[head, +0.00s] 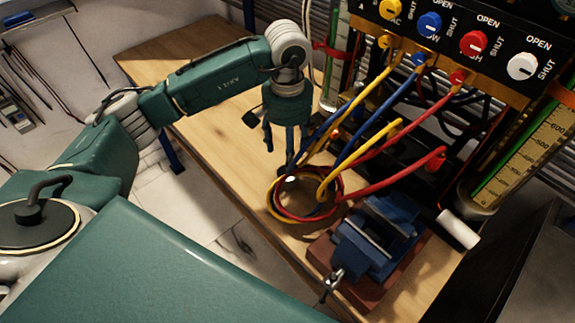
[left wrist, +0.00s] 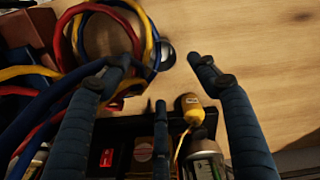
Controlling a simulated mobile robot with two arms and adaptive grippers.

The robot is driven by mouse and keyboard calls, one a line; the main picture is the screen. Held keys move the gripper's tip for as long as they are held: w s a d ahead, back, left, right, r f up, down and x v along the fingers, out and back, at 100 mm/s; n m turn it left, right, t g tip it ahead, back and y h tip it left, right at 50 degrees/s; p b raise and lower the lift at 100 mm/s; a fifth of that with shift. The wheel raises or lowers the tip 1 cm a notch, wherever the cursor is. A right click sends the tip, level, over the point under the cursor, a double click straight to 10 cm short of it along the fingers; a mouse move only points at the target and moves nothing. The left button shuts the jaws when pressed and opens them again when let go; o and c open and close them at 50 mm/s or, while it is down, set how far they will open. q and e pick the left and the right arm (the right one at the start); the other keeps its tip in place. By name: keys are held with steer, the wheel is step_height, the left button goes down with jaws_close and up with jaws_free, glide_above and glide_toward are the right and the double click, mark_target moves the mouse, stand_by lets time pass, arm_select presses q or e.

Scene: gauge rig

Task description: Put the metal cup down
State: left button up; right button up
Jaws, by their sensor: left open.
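My left gripper (head: 282,150) points down over the wooden bench, just behind a coil of hoses. In the left wrist view its dark blue fingers (left wrist: 162,64) are spread wide and nothing is gripped. A small dark, shiny round thing (left wrist: 166,57) lies between the fingertips, against the edge of the coil. It may be the metal cup, but I cannot tell for sure. In the head view I cannot make out the cup clearly. My right gripper is in neither view.
Red, yellow and blue hoses (head: 306,213) lie coiled on the bench (head: 215,110) and rise to a valve panel (head: 500,50). A blue vise (head: 375,240) stands in front. A yellow-topped item (left wrist: 192,106) is near the fingers. Bare wood lies left of the gripper.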

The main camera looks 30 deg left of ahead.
arm_select(q)
steer(key=shift+o, duration=0.5)
steer(key=shift+r, duration=0.85)
steer(key=m+g+h+p, duration=0.1)
steer(key=m+p, duration=0.1)
steer(key=m, duration=2.5)
glide_above(287, 178)
steer(key=s, duration=0.1)
step_height(287, 178, down, 6)
steer(key=shift+d+f, duration=0.15)
steer(key=f+p, duration=0.2)
steer(key=f, duration=0.2)
steer(key=shift+d+f, duration=0.15)
steer(key=shift+d, duration=0.05)
steer(key=shift+f, duration=0.45)
steer(key=c, duration=1.4)
